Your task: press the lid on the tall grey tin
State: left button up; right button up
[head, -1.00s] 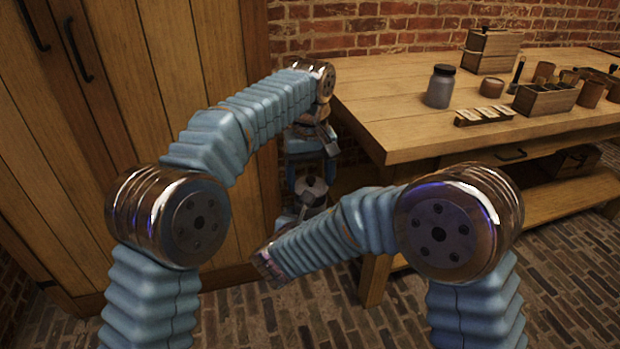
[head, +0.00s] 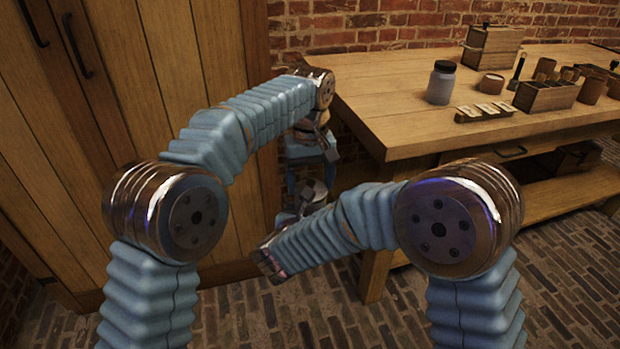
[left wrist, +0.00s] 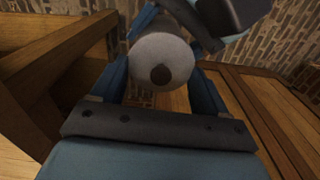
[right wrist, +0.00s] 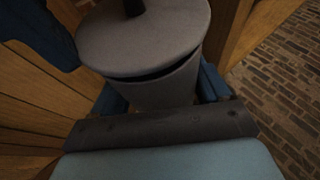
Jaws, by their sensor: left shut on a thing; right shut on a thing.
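The tall grey tin (right wrist: 160,88) is held in the air between my grippers, beside the table's near left corner. Its wide grey lid (right wrist: 150,42) with a dark knob is over its mouth, and a dark gap shows under the near edge. My right gripper (right wrist: 160,98) is shut on the tin's body. The lid also shows from above in the left wrist view (left wrist: 160,58), between the fingers of my left gripper (left wrist: 160,85), which is shut on it. In the head view the lid (head: 314,188) shows small; the tin's body is largely hidden by my right arm.
The wooden table (head: 400,125) stands at the right, with a grey jar (head: 441,83), a small round pot (head: 491,83), a tray of light pieces (head: 485,111) and wooden boxes on it. A wooden cabinet (head: 150,90) is close at the left. Brick floor lies below.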

pick_arm(q)
jog(key=shift+f, duration=0.55)
jog(key=o, duration=1)
jog(key=shift+r, duration=0.1)
notch_tip(320, 180, up, 10)
jog(key=shift+w+r, duration=0.15)
jog(key=shift+r, duration=0.75)
